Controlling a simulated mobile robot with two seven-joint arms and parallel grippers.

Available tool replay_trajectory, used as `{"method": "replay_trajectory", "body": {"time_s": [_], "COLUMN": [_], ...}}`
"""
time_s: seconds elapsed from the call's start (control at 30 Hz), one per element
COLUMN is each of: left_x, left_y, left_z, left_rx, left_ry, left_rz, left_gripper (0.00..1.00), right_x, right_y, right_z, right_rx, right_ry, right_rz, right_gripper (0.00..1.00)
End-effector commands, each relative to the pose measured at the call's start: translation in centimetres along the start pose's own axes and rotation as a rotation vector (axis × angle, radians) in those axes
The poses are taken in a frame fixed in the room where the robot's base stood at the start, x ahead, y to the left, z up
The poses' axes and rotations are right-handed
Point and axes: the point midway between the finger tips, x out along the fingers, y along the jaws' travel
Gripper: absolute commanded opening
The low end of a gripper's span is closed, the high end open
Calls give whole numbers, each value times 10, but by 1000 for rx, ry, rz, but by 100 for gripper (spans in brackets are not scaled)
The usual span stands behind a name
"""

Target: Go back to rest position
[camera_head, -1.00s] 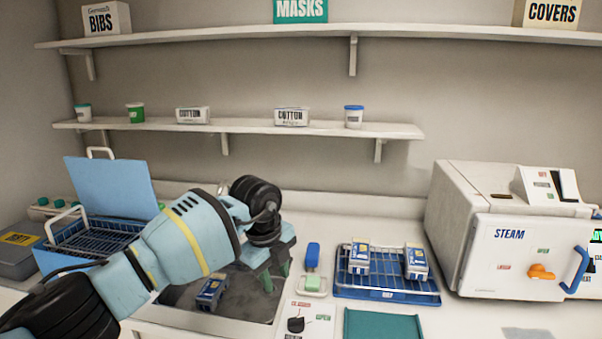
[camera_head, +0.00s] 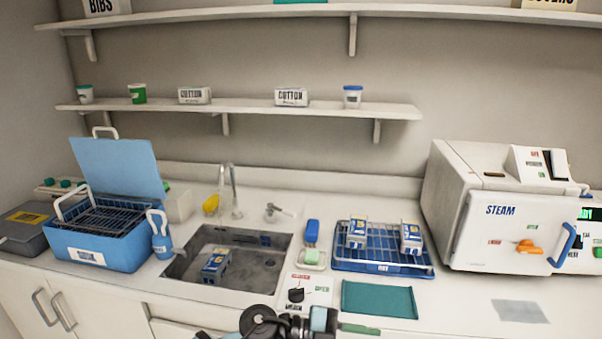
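My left gripper (camera_head: 360,329) shows at the bottom edge, low in front of the counter, with a black wrist joint to its left. One green finger shows and the rest is cut off, so I cannot tell if it is open or shut. Nothing is seen held in it. My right gripper is out of view. A blue and white pack (camera_head: 216,264) lies in the sink (camera_head: 262,275). Two similar packs, the left one (camera_head: 357,233) and the right one (camera_head: 411,238), stand in the blue rack (camera_head: 385,266).
A blue lidded tub (camera_head: 99,249) with a wire basket stands left of the sink, with a blue bottle (camera_head: 161,238) beside it. A teal tray (camera_head: 379,299) lies at the counter front. A white steam sterilizer (camera_head: 508,232) with a shut door stands right. Shelves hang above.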

Motion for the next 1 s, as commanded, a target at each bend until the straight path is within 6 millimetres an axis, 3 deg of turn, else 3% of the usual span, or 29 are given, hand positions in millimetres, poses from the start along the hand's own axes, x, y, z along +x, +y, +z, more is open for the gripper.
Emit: {"method": "replay_trajectory", "body": {"time_s": [0.17,0.37,0.47,0.67,0.83,1.0], "left_x": [-12,-51,-77,-134,-180,-219], "left_y": [13,36,59,129,213,308], "left_z": [-7,9,22,50,62,52], "left_rx": [-117,-283,-381,-601,-811,-1029], "left_ry": [68,9,-65,-284,-515,-752], "left_rz": [-331,-678,-829,-1060,-1171,-1194], "left_gripper": [33,33,33,33,33,33], "right_x": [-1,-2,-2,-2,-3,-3], "right_y": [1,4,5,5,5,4], "right_z": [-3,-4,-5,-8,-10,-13], "right_rx": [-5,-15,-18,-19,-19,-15], "right_ry": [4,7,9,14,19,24], "right_rz": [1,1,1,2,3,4], "right_gripper": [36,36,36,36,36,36]}}
